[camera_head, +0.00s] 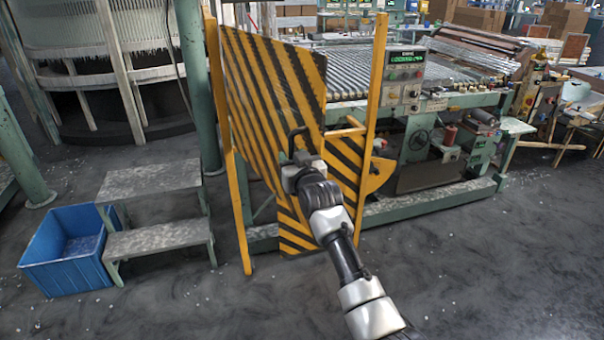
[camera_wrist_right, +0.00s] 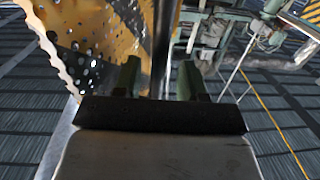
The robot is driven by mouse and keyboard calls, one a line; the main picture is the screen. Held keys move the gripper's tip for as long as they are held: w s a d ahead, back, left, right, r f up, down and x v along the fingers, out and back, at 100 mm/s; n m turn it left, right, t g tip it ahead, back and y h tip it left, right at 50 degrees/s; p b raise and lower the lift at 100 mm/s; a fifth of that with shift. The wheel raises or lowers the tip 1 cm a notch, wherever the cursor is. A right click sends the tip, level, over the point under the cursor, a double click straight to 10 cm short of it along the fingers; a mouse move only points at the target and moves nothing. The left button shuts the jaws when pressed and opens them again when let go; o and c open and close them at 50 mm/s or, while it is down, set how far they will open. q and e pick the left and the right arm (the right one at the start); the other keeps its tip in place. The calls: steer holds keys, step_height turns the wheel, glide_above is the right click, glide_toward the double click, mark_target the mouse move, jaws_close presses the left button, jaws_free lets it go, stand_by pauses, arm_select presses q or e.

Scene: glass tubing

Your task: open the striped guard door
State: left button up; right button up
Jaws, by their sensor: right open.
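The yellow-and-black striped guard door (camera_head: 262,75) hangs between two yellow posts in the head view, in front of the green machine. Its upper right edge stands apart from the right post (camera_head: 374,85); I cannot tell exactly how far it is swung. A dark bar handle (camera_head: 292,134) shows on the door just above my right gripper (camera_head: 301,165). In the right wrist view the gripper (camera_wrist_right: 160,82) is open, with a dark upright bar (camera_wrist_right: 162,45) seen between its fingers. Whether they touch it is unclear. A yellow perforated surface (camera_wrist_right: 95,35) lies to the left. My left gripper is out of view.
A grey two-step stool (camera_head: 155,181) and a blue bin (camera_head: 68,250) stand left of the door. A control box (camera_head: 404,74) with a green display sits right of the right post. The floor in front (camera_head: 220,305) is mostly clear.

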steer(key=b+v, duration=0.1)
steer(key=v, duration=0.8)
steer(key=shift+b, duration=0.3)
steer(key=shift+a+r, duration=0.1)
